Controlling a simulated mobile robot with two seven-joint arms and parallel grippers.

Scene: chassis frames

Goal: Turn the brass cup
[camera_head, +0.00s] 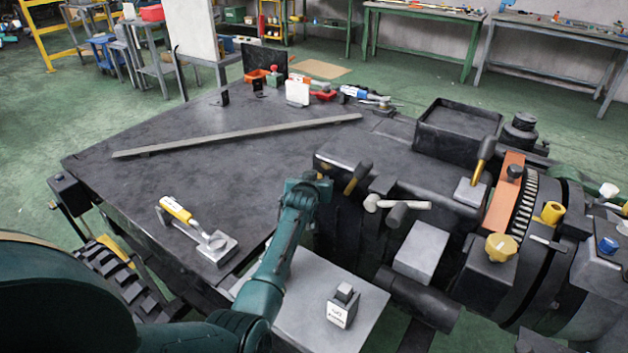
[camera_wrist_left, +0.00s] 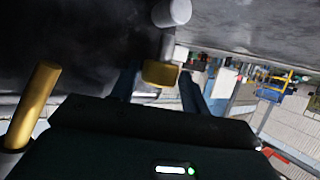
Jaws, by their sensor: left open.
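My left gripper (camera_head: 312,187) reaches in from the lower left in the head view, at the left edge of the dark machine housing. In the left wrist view its two dark blue fingers (camera_wrist_left: 159,82) are open. A short brass cup (camera_wrist_left: 161,73) shows between them, at the end of a grey stem; contact with the fingers cannot be told. In the head view only a small yellowish bit beside the gripper may be the cup; the rest is hidden. My right gripper is not in view.
A brass rod (camera_wrist_left: 36,105) and a grey cylinder (camera_wrist_left: 172,13) stand close by in the left wrist view. In the head view a white-knobbed lever (camera_head: 372,203) and a dark-and-brass handle (camera_head: 357,178) are right of the gripper. The dark tabletop (camera_head: 200,180) is mostly clear.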

